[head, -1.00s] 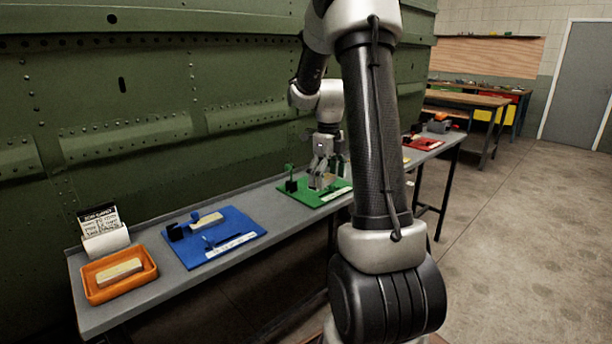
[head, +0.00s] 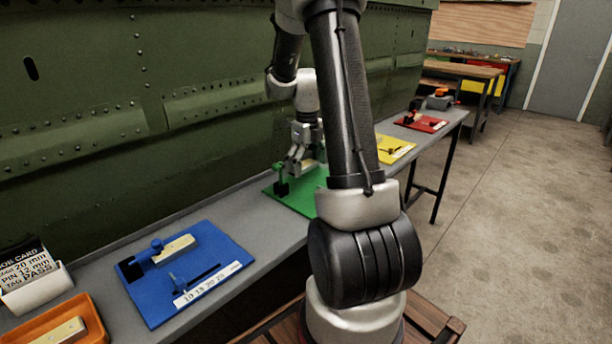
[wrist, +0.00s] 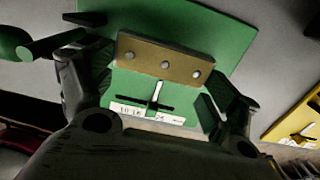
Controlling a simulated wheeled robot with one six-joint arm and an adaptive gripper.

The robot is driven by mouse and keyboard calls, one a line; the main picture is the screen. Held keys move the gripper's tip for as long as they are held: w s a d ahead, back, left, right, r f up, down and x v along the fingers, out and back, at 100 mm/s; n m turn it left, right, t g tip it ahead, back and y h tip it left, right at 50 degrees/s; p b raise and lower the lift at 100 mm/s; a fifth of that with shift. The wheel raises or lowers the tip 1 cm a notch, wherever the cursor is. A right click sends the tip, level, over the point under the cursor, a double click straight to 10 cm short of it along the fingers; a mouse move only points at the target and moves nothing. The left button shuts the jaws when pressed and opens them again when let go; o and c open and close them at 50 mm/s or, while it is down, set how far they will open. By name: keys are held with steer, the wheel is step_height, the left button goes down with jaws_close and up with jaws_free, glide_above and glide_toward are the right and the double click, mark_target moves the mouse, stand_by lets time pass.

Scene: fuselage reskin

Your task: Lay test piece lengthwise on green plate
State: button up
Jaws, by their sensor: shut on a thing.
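The test piece (wrist: 165,57) is a tan bar with three round pale marks in a row. In the wrist view it spans between the two fingers of my gripper (wrist: 158,88), which is shut on it. The green plate (wrist: 215,32) lies under it, with the bar roughly parallel to the plate's white number strip (wrist: 148,114). I cannot tell whether the bar touches the plate. In the head view my gripper (head: 298,168) is over the far part of the green plate (head: 297,200), beside its green upright fixture (head: 281,182). There the bar is mostly hidden.
A blue plate (head: 215,245) holds another tan bar (head: 174,249). An orange tray (head: 88,318) with a bar and a job card (head: 28,268) are at lower left. Yellow (head: 398,148) and red (head: 428,124) plates lie further along. The green panelled wall stands close behind the bench.

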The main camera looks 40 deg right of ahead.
mark_target(307, 184)
steer(key=shift+f, duration=2)
steer(key=shift+f, duration=0.1)
steer(key=o, duration=0.8)
